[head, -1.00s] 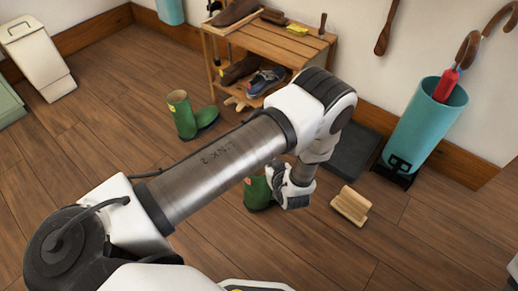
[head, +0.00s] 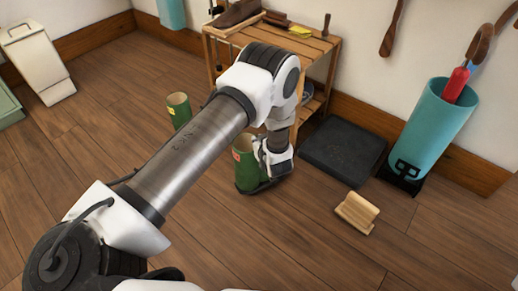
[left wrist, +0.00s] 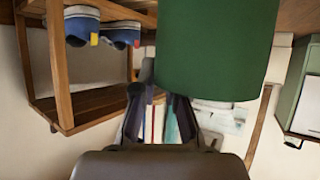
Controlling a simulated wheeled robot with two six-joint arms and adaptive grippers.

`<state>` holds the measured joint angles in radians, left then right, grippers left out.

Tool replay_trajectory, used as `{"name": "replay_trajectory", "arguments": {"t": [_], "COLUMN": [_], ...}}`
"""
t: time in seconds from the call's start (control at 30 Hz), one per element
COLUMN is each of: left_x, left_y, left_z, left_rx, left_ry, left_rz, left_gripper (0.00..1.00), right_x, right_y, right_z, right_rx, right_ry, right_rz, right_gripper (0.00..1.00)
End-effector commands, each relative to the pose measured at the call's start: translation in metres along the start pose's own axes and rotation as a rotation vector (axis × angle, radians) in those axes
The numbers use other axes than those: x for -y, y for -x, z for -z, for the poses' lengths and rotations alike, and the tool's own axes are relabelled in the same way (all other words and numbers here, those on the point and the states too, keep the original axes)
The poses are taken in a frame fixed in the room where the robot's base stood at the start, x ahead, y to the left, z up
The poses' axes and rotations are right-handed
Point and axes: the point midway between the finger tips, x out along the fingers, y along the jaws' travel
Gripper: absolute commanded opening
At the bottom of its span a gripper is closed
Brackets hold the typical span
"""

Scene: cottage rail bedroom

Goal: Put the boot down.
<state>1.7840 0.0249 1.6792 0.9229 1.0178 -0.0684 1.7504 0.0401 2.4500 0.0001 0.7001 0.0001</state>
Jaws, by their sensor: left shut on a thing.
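My left gripper (head: 264,170) is shut on a green boot (head: 243,166), which is upright in the head view. The boot's lower part is partly hidden by the gripper, and I cannot tell whether its sole touches the floor. In the left wrist view the boot (left wrist: 215,45) is a large green shape beyond the dark fingers (left wrist: 160,108). A second green boot (head: 178,107) stands on the floor farther back, its lower part hidden behind my left arm. My right gripper is not in view.
A black tray (head: 343,148) lies right of the held boot. A small wooden block (head: 357,210) and a teal umbrella stand (head: 432,130) are farther right. A wooden shoe rack (head: 318,48) stands against the wall. The floor (head: 300,240) in front is clear.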

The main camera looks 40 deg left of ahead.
Motion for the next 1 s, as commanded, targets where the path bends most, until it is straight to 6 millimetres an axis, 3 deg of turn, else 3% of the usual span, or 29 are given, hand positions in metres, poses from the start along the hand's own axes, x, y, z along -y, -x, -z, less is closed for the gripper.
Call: {"name": "replay_trajectory", "arguments": {"t": [0.2,0.5,0.6,0.87,1.0], "left_x": [0.0,0.0,0.001,0.001,0.0], "left_y": [-0.012,-0.013,-0.013,-0.013,-0.003], "left_z": [-0.022,-0.025,-0.026,-0.026,-0.023], "left_rx": [-0.002,-0.001,0.001,0.001,0.001], "left_ry": [0.001,0.001,0.0,0.0,0.0], "left_rz": [0.0,-0.001,0.0,0.0,-0.001], "left_gripper": [0.0,0.0,0.36,0.36,0.36], "right_x": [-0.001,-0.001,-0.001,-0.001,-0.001], "right_y": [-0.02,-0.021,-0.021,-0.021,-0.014], "right_z": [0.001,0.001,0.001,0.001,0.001], "right_rx": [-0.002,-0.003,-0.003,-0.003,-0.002], "right_ry": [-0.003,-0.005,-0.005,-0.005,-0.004], "right_rz": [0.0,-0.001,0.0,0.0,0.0], "right_gripper": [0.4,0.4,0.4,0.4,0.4]}}
